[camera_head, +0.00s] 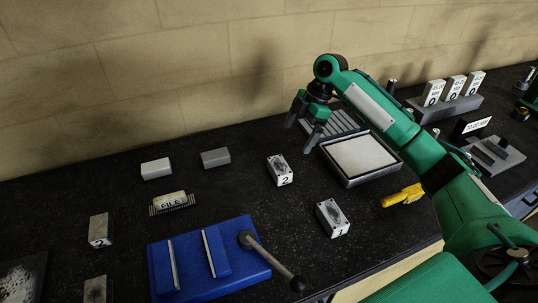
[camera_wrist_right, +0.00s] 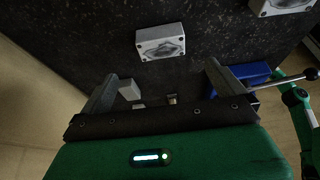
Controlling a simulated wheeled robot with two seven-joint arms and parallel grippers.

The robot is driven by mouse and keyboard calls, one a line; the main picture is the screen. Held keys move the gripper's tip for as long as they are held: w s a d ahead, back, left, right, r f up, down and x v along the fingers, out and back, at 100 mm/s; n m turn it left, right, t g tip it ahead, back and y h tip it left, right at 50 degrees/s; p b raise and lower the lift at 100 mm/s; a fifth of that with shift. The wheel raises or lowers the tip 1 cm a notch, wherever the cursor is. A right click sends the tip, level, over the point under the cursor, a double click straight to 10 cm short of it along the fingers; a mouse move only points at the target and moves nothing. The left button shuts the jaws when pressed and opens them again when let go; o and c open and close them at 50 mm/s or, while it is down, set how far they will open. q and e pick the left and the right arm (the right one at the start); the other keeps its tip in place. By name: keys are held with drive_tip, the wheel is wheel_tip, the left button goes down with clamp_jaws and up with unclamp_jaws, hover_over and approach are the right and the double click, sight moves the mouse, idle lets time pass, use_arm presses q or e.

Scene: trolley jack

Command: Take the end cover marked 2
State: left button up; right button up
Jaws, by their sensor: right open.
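The end cover marked 2 (camera_head: 280,170) is a small light grey block with a dark patch on top and a "2" on its front face. It lies on the dark bench left of my right gripper. A similar cover marked 1 (camera_head: 332,217) lies nearer the front. My right gripper (camera_head: 307,126) is open and empty, above the bench, behind and to the right of cover 2. In the right wrist view a grey cover (camera_wrist_right: 161,42) lies beyond the open fingers (camera_wrist_right: 162,82), apart from them; its number is not visible there. My left gripper is not in view.
Another block marked 2 (camera_head: 100,230) stands at the left. A blue fixture (camera_head: 187,283) with a lever, a FILE block (camera_head: 170,201), a pale-topped tray (camera_head: 350,178) and a yellow tool (camera_head: 402,196) surround the covers. Bare bench lies between cover 2 and the blue fixture.

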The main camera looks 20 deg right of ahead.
sight(282, 164)
drive_tip(key=p+x, duration=0.2)
drive_tip(key=x, duration=0.5)
drive_tip(key=shift+a+f, duration=0.1)
drive_tip(key=shift+a, duration=0.15)
drive_tip(key=shift+w+a+f, duration=0.1)
drive_tip(key=shift+a+f, duration=0.05)
drive_tip(key=shift+f, duration=0.35)
drive_tip(key=p+x, duration=0.2)
drive_tip(key=x, duration=0.2)
drive_tip(key=shift+a+p, duration=0.1)
drive_tip(key=shift+p, duration=0.3)
drive_tip(key=shift+a+f, duration=0.15)
drive_tip(key=shift+f, duration=0.35)
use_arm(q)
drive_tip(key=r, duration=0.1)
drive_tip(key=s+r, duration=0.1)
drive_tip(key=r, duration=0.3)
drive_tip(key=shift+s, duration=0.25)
use_arm(e)
drive_tip(key=shift+r, duration=0.1)
drive_tip(key=c, duration=1.3)
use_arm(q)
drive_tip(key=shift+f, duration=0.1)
